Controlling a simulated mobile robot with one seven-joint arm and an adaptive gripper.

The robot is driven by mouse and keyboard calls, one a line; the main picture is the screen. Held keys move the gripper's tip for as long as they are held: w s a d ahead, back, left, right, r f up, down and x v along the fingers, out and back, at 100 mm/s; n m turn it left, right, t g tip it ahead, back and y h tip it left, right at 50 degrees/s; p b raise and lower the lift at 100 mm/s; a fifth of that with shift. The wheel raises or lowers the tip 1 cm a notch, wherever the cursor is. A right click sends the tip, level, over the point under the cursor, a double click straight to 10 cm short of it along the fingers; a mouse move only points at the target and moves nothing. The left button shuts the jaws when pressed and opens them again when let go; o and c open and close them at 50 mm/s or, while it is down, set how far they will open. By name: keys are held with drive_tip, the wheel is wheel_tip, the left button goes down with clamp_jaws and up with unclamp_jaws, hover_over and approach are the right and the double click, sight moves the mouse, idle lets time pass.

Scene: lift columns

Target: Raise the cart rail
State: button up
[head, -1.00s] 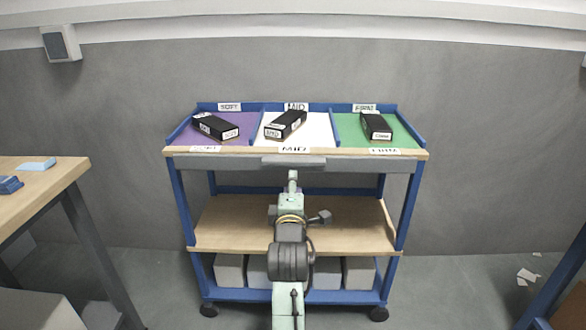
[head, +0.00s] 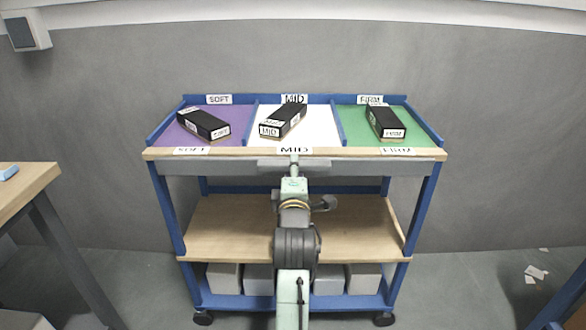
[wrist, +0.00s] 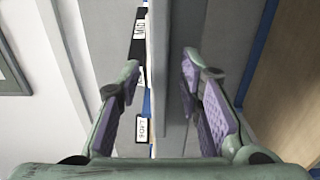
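The cart rail, a grey bar (head: 210,168), runs along the front under the cart's wooden top edge, with a lighter grey handle piece (head: 268,163) at its middle. My gripper (head: 294,160) is in front of that middle piece in the head view; my arm hides part of it. In the wrist view my gripper (wrist: 158,85) is open, with its two purple-padded fingers apart. The grey rail (wrist: 172,115) shows between and beyond them. I cannot tell whether either finger touches it.
Three black boxes, soft (head: 204,125), mid (head: 283,121) and firm (head: 385,123), lie on the purple, white and green sections of the cart top. A wooden shelf (head: 230,235) is below. A table (head: 25,185) stands left. A grey wall is behind.

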drive_tip(key=shift+c, duration=0.3)
clamp_jaws()
drive_tip(key=shift+r, duration=0.1)
idle(0.5)
